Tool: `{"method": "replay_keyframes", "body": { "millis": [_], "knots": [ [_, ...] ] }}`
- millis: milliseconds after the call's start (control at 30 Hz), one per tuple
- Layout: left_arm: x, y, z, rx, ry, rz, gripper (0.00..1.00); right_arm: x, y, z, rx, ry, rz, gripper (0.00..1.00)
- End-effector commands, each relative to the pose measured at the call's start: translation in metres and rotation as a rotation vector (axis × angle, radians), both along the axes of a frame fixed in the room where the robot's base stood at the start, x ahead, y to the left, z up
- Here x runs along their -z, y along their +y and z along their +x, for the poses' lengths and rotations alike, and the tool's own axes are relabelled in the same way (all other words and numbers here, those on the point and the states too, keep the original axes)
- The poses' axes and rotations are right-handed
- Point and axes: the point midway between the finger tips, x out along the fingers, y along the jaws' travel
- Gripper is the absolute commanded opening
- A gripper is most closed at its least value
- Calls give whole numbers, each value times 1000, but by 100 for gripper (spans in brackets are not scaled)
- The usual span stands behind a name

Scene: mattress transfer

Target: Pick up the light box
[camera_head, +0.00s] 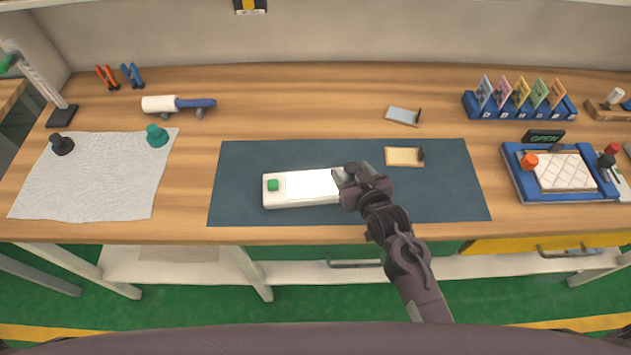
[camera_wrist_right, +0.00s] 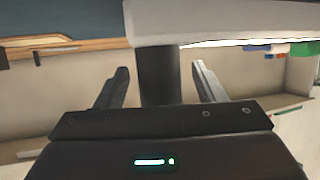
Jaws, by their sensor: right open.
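The light box (camera_head: 302,187) is a long white box with a bright panel and a green button at its left end. It lies on the dark blue mat (camera_head: 240,157). My right gripper (camera_head: 345,176) is at the box's right end and hides that end in the head view. In the right wrist view, the white box (camera_wrist_right: 185,22) crosses the top. A dark upright piece (camera_wrist_right: 160,75), which looks like its handle, extends from it between the open fingers (camera_wrist_right: 160,84). Gaps show on both sides of this piece. My left gripper is not in view.
A small tan-faced plate (camera_head: 404,157) lies just behind my right gripper, and a grey one (camera_head: 403,116) lies farther back. A blue-framed tray (camera_head: 513,165) stands to the right. A white cloth (camera_head: 95,180) lies to the left. The mat's left part is clear.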

Motion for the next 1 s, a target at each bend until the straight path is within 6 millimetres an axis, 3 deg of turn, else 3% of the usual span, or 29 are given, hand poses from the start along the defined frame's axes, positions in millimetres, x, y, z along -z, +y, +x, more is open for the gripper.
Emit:
{"method": "replay_keyframes", "body": {
  "millis": [200, 467, 900, 1000],
  "knots": [
    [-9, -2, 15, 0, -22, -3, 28, 8, 6, 20, 0, 0, 1, 63],
    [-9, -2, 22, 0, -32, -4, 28, 10, 6, 22, 0, 0, 1, 63],
    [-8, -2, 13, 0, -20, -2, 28, 9, 6, 21, 0, 0, 1, 7],
    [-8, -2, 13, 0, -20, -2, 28, 8, 7, 22, 1, -3, 3, 0]
  ]
}}
